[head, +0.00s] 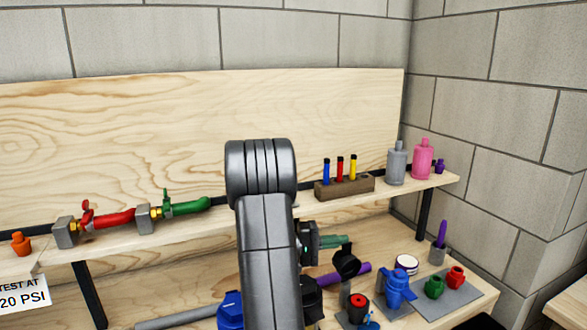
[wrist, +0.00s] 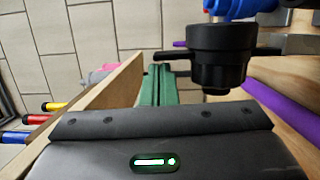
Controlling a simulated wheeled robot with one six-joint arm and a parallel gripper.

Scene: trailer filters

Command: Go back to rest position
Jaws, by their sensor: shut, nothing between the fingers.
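My arm rises in front of the bench in the head view, and its dark links hide part of the shelf and worktop. My gripper (head: 335,241) points to the right just below the shelf level, with green fingers. In the wrist view my gripper (wrist: 158,85) shows its green fingers together, with nothing between them. A black cup-shaped part (head: 347,262) is close below the fingers in the head view. The black part (wrist: 218,55) is to the right of the fingers in the wrist view, apart from them.
The shelf (head: 310,210) carries a marker block (head: 345,187), a grey bottle (head: 397,163), a pink bottle (head: 423,159) and red and green valves. Below lie a purple tube (head: 345,273), a blue fitting (head: 398,287) and small red and green pots. A wooden back panel stands behind.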

